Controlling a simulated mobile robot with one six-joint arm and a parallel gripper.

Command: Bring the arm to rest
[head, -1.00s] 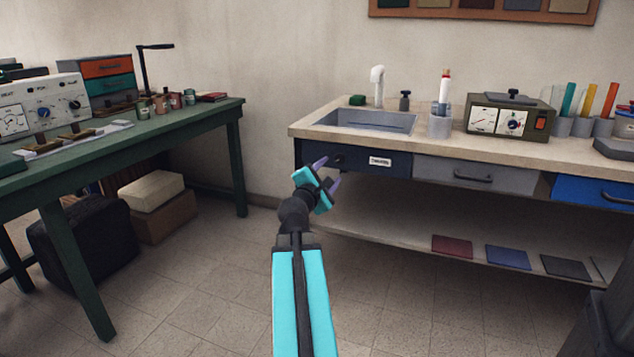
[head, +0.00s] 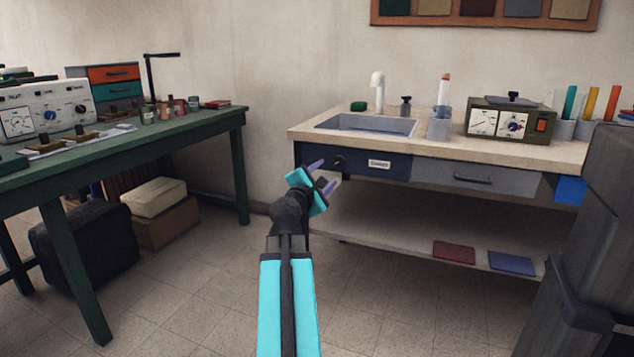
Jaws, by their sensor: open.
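My gripper (head: 322,175) is at the end of my cyan and black arm, near the middle of the head view. Its two purple fingers are spread apart with nothing between them. In the picture it overlaps the left end of the dark blue drawer (head: 348,162) under the sink counter; whether it touches the drawer cannot be told. My arm reaches up and forward from the bottom of the view.
A counter (head: 440,148) with a sink (head: 362,124) stands ahead; its lower shelf holds a red cover (head: 454,252) and a blue cover (head: 511,263). A green table (head: 190,125) is at left. Dark stacked bins (head: 605,230) block the right. Floor between is clear.

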